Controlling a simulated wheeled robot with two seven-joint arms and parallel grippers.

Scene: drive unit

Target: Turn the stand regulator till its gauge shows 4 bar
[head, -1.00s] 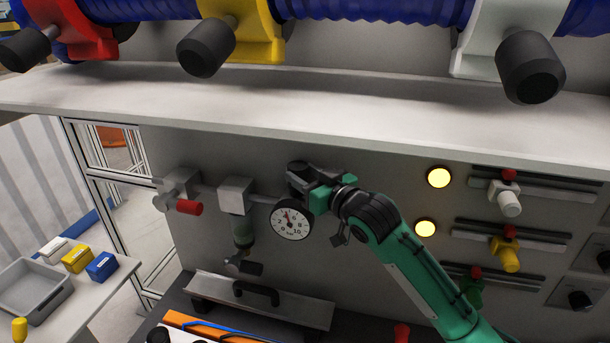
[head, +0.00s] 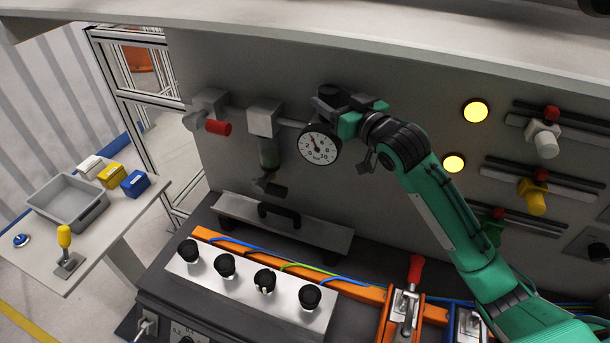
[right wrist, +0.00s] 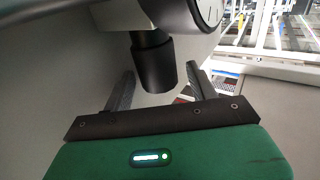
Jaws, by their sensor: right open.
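The stand regulator's round white gauge (head: 319,146) faces me on the grey panel in the head view. Its needle points up and slightly left, near the 4, but I cannot read it exactly. In the right wrist view the regulator's black knob (right wrist: 155,66) stands between the fingers, with part of the gauge (right wrist: 208,10) at the top edge. My right gripper (head: 336,100) is at the regulator, just above the gauge. In the right wrist view my right gripper (right wrist: 160,74) is open, with a gap on both sides of the knob. My left gripper is not in view.
A red-handled valve (head: 217,127) and a filter bowl (head: 268,152) are left of the gauge. Two lit yellow lamps (head: 475,111) are to the right. Below are a black-handled plate (head: 320,236) and a white block with black knobs (head: 240,290). A grey tray (head: 90,217) is left.

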